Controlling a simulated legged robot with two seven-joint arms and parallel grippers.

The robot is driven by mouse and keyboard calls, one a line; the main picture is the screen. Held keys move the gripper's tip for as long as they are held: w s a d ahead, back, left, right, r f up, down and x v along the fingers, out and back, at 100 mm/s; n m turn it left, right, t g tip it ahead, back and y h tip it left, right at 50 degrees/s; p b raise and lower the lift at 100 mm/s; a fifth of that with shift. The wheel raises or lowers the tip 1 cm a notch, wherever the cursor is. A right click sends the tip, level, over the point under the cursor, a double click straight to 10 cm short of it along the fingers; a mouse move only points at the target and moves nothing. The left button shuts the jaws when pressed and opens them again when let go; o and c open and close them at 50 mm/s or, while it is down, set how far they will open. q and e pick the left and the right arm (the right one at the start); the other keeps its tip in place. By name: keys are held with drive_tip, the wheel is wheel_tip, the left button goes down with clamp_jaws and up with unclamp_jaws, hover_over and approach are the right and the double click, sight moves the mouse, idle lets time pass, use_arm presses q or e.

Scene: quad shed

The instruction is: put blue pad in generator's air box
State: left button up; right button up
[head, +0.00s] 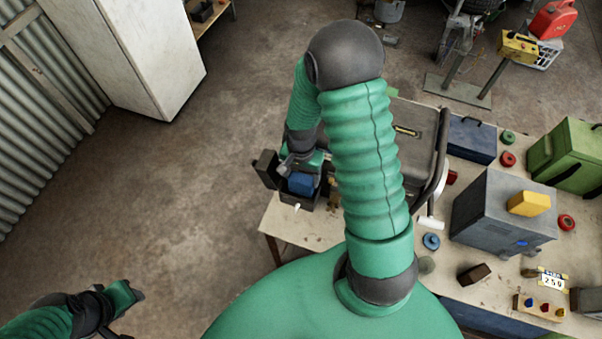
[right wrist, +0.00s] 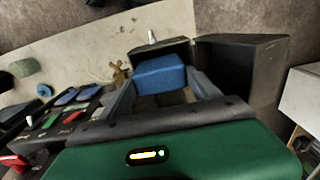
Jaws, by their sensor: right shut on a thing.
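The blue pad (right wrist: 160,76) is a small blue block between the fingers of my right gripper (right wrist: 165,88), which is shut on it. In the head view the blue pad (head: 301,183) shows at the black air box (head: 318,196) on the generator's near left side. In the right wrist view the pad is over or in the open mouth of the air box (right wrist: 140,55); I cannot tell how deep. The air box lid (right wrist: 240,68) stands open beside it. The generator (head: 408,135) is partly hidden by my right arm. My left gripper (head: 126,296) is over the floor at the lower left; its jaws are unclear.
The workbench (head: 300,228) carries a grey metal box (head: 490,215) with a yellow block (head: 529,203), a green box (head: 570,155), a dark blue box (head: 471,139) and several colored rings. A white cabinet (head: 140,55) stands at the back left. The floor between is clear.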

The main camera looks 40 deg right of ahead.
drive_tip(key=shift+w+a, duration=0.25)
drive_tip(key=shift+a, duration=0.1)
drive_tip(key=o, duration=1.8)
drive_tip(key=shift+s+d, duration=0.1)
drive_tip(key=shift+d, duration=0.1)
drive_tip(key=shift+r+p, duration=0.2)
drive_tip(key=shift+p, duration=0.1)
wheel_tip(320, 180, up, 4)
drive_tip(key=p, duration=0.3)
drive_tip(key=shift+a+r+p, duration=0.15)
drive_tip(key=shift+p, duration=0.15)
wheel_tip(320, 180, up, 3)
drive_tip(key=p, duration=0.3)
drive_tip(key=shift+r, duration=0.15)
use_arm(q)
drive_tip(key=w+v, duration=0.1)
drive_tip(key=v, duration=0.5)
drive_tip(key=shift+w+a+r, duration=0.25)
drive_tip(key=shift+w+r, duration=0.05)
drive_tip(key=shift+r, duration=0.1)
